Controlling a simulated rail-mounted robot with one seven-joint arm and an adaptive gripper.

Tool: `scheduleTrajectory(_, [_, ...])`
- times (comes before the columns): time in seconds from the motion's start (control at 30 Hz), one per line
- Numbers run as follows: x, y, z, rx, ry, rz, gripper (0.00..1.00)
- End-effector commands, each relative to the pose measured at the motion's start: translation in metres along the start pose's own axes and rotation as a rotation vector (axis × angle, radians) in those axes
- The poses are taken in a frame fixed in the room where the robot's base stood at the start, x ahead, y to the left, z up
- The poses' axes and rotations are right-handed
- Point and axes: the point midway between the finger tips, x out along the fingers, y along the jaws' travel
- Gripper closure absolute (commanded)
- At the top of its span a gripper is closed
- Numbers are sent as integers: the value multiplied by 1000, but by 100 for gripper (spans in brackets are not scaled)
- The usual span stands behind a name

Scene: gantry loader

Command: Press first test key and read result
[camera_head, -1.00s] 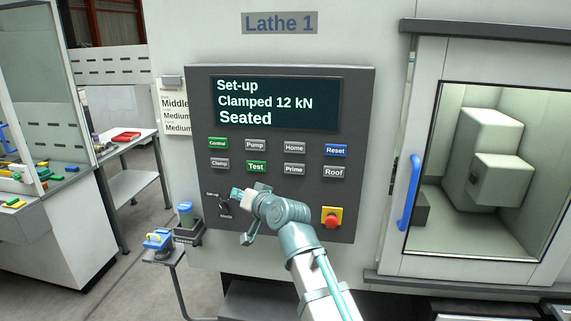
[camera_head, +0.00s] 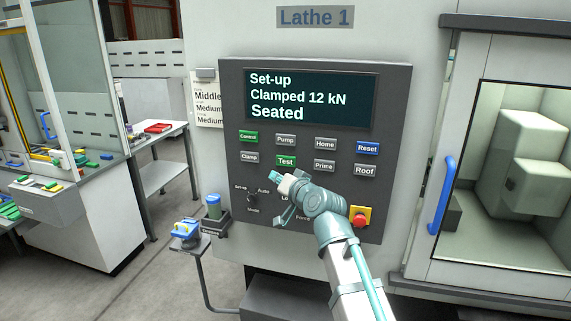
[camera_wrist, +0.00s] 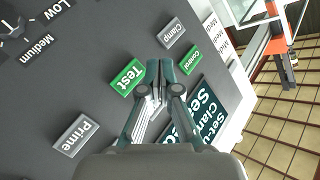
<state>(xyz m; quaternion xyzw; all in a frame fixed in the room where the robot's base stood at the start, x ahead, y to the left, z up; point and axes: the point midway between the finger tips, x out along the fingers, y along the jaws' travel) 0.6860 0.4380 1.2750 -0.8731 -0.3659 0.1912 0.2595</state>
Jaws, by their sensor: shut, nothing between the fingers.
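The lathe's control panel (camera_head: 395,150) carries a display (camera_head: 310,98) reading "Set-up", "Clamped 12 kN", "Seated". The green Test key (camera_head: 286,161) sits in the lower row of keys, between Clamp (camera_head: 250,156) and Prime (camera_head: 324,166). My gripper (camera_head: 276,177) is shut and empty, just below the Test key in the head view. In the wrist view the green Test key (camera_wrist: 127,77) lies just left of my gripper's closed fingertips (camera_wrist: 160,68). I cannot tell whether the fingertips touch the panel.
A green Control key (camera_head: 248,136), a blue Reset key (camera_head: 367,147) and a red emergency button (camera_head: 360,216) are on the same panel. A rotary switch (camera_head: 251,197) sits lower left. The lathe door's blue handle (camera_head: 441,195) stands out at right.

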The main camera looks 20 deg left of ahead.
Motion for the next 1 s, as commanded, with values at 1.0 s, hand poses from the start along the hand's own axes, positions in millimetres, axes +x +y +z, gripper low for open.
scheduleTrajectory(1.0, [48,36,-36,1,0,0,100])
